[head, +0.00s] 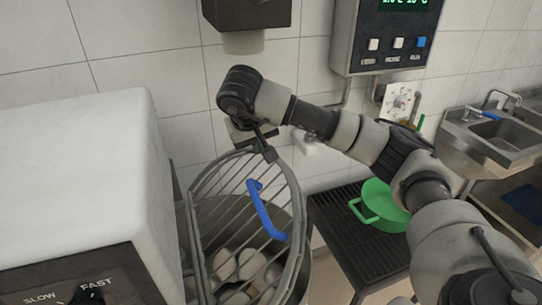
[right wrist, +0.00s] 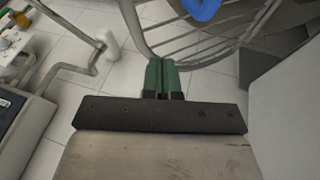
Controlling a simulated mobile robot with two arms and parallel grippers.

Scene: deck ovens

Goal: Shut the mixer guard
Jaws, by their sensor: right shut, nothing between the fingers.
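The mixer guard (head: 203,192) is a curved wire cage with a blue handle (head: 266,212). It stands tilted up over the mixer bowl (head: 304,275), which holds several pale round lumps. My right gripper (head: 266,150) is at the guard's upper rim in the head view, with its fingertips partly hard to make out. In the right wrist view its green fingers (right wrist: 162,72) are shut together and empty, close to the guard's bars (right wrist: 205,48). I cannot tell whether they touch. The blue handle shows at the top edge there (right wrist: 203,8). My left gripper is out of view.
The white mixer body (head: 80,180) with its speed dial stands to the left. A green pot (head: 385,207) sits on a dark slatted rack (head: 350,240) to the right. A control box (head: 385,45) hangs on the tiled wall, and a steel sink (head: 495,140) is at far right.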

